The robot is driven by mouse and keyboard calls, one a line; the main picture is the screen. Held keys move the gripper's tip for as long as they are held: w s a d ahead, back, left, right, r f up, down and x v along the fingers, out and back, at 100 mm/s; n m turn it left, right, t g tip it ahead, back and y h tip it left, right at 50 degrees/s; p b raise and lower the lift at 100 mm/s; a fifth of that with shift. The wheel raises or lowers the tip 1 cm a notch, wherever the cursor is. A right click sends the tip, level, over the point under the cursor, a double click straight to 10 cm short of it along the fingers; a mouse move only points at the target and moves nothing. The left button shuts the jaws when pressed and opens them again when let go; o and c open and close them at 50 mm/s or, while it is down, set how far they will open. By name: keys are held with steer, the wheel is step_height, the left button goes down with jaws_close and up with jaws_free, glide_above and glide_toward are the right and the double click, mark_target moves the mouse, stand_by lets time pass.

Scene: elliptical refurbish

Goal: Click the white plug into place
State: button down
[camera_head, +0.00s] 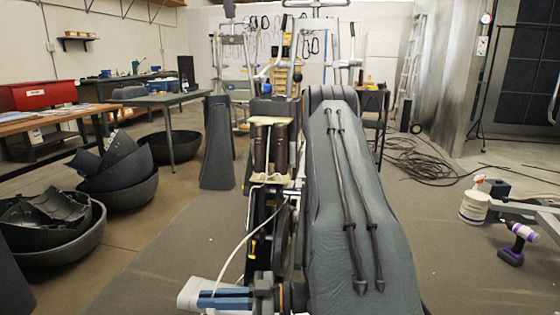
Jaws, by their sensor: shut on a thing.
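A thin white cable (243,240) arcs from the middle of the elliptical machine (272,150) down to the lower left, to a white and blue body with a dark collar at the bottom edge. I take this to be my gripper (264,292), at the near end of the machine. It appears shut at the cable's end, but its fingertips cannot be made out. The white plug itself is too small or hidden to see. I cannot tell where its socket is.
A long grey cover (345,215) with two dark rods on it lies to the right. Black bins (75,240) stand at left. A spray bottle (474,205) and a purple drill (516,243) are at right. Loose cable (425,170) lies behind on the floor.

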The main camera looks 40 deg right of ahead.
steer(key=s+d+r+p, duration=0.1)
steer(key=s+r+p, duration=0.2)
steer(key=r+p, duration=1)
steer(key=s+r+m+t+h+p, duration=0.1)
steer(key=s+r+p, duration=0.1)
steer(key=r+p, duration=1.05)
steer(key=s+d+r+p, duration=0.1)
steer(key=s+r+p, duration=0.2)
steer(key=r+p, duration=0.95)
steer(key=w+d+r+m+t+h+p, duration=0.35)
steer(key=w+d+h, duration=0.3)
steer(key=d, duration=0.35)
steer(key=w+d+r+m+t+h+p, duration=0.25)
steer(key=w+d+r+m+h, duration=0.35)
steer(key=d, duration=0.4)
steer(key=w+d+r+m+h, duration=0.2)
steer(key=d+h, duration=0.2)
steer(key=d, duration=0.4)
steer(key=w+d+r+m+g+h, duration=0.1)
steer(key=d+r+m+h, duration=0.2)
steer(key=d+h, duration=0.2)
steer(key=d, duration=0.3)
steer(key=shift+w+r+m+g, duration=0.25)
steer(key=shift+w+m+g, duration=0.05)
steer(key=shift+w+m, duration=0.1)
steer(key=shift+w, duration=0.1)
